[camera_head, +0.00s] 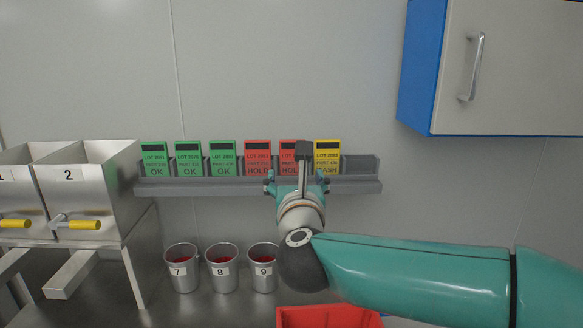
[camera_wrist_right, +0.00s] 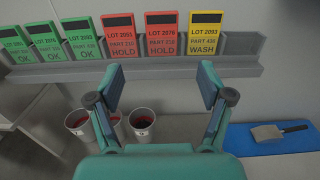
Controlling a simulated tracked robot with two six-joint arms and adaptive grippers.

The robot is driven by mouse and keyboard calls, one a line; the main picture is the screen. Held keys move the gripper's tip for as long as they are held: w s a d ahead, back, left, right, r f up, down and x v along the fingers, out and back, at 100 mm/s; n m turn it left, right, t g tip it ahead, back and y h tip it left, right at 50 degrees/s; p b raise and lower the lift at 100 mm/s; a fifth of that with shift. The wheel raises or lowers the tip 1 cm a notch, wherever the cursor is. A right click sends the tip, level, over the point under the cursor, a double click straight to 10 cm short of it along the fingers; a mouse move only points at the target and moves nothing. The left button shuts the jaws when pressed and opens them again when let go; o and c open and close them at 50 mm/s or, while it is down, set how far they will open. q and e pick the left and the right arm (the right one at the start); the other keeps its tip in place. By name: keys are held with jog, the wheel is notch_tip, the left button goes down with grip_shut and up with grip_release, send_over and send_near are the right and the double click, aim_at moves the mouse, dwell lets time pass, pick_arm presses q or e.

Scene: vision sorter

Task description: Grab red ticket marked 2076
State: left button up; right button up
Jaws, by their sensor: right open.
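The red HOLD ticket marked LOT 2076 (camera_wrist_right: 161,40) stands upright in the grey rack (camera_wrist_right: 235,67) in the right wrist view. In the head view this ticket (camera_head: 287,158) is partly hidden behind my right wrist. My right gripper (camera_wrist_right: 160,86) is open and empty, with its fingers spread below and in front of the ticket, apart from it. In the head view the right gripper (camera_head: 297,184) is in front of the rack. Another red HOLD ticket (camera_head: 257,157) stands just left of it. My left gripper is not in view.
A yellow WASH ticket (camera_head: 327,157) stands right of the red ones, and green OK tickets (camera_head: 188,158) stand to the left. Metal cups (camera_head: 223,279) and a red bin (camera_head: 328,317) are below. A cabinet (camera_head: 500,70) hangs upper right.

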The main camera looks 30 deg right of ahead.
jog(key=p, duration=0.4)
send_near(292, 150)
jog(key=x, duration=0.4)
jog(key=shift+d, duration=0.2)
jog(key=p+x, duration=0.2)
jog(key=x, duration=0.2)
jog(key=shift+w+d+r+p, duration=0.1)
jog(key=shift+w+p, duration=0.2)
jog(key=shift+w, duration=0.1)
jog(key=shift+w+d, duration=0.1)
jog(key=shift+w, duration=0.15)
jog(key=c, duration=0.7)
